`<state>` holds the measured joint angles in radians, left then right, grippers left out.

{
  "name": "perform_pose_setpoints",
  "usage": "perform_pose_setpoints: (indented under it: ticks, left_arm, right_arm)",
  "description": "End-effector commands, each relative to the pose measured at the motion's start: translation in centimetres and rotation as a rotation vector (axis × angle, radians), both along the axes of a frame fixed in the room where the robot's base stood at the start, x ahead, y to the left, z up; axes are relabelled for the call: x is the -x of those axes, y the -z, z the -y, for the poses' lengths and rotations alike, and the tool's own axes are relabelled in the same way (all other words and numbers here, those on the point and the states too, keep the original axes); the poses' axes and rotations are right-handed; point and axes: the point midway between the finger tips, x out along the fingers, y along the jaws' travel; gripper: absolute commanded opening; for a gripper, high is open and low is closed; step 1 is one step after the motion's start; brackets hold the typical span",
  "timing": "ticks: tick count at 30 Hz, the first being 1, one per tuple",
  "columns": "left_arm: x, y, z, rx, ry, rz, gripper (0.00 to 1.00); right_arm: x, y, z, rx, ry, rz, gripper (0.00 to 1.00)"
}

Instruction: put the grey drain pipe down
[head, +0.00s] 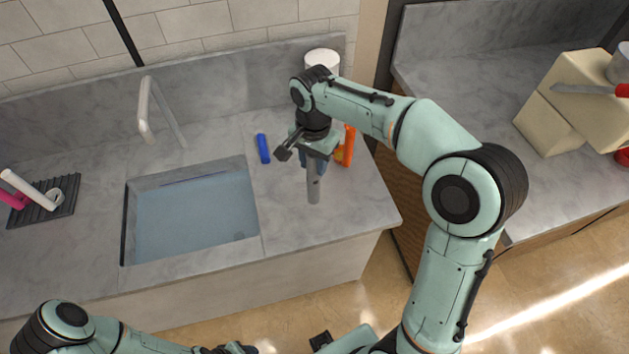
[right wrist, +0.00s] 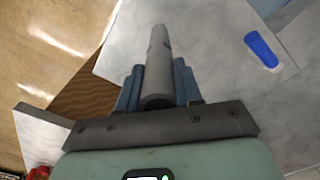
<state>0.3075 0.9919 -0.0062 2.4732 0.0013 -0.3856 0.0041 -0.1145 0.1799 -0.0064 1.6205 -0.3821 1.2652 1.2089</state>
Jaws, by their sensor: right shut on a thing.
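The grey drain pipe (head: 313,186) is a short grey tube over the counter to the right of the sink. My right gripper (head: 314,160) is shut on it, and the pipe juts out beyond the fingers toward the counter's front edge. In the right wrist view the pipe (right wrist: 158,65) sits between the two blue fingers of my gripper (right wrist: 158,88) and points away from the camera. I cannot tell whether the pipe touches the counter (head: 350,208). My left gripper (head: 236,348) is at the bottom edge, partly cut off, and its jaws are unclear.
A water-filled sink (head: 195,215) with a white faucet (head: 146,110) lies to the left. A blue object (head: 263,148) lies by the sink. An orange bottle (head: 349,143) and a white roll (head: 322,59) stand close to my right gripper. The counter's front right is clear.

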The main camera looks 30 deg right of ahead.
Motion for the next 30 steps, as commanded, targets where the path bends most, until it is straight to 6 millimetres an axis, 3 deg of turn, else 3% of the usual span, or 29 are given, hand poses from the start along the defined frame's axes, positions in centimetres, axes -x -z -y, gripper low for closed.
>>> perform_pose_setpoints:
  ticks: [3, 8, 15, 29, 30]
  left_arm:
    - [0.3, 0.4, 0.0, 0.000, 0.000, -0.003, 0.54]
    - [0.4, 0.5, 0.0, 0.000, 0.000, -0.004, 0.54]
    - [0.7, 1.0, 0.0, 0.000, 0.000, -0.008, 0.54]
    - [0.9, 1.3, 0.0, 0.000, 0.000, -0.010, 0.54]
    - [0.9, 1.3, 0.0, 0.000, 0.000, -0.010, 0.54]
  right_arm:
    - [0.0, 2.1, 0.0, 0.000, -0.001, -0.001, 0.00]
    - [0.0, 3.2, 0.0, -0.001, 0.001, 0.001, 0.00]
    - [0.0, 6.7, 0.0, 0.000, 0.000, -0.002, 0.00]
    - [0.0, 7.6, 0.0, -0.001, 0.000, 0.001, 0.00]
    - [0.0, 7.6, 0.0, 0.000, 0.000, 0.000, 0.41]
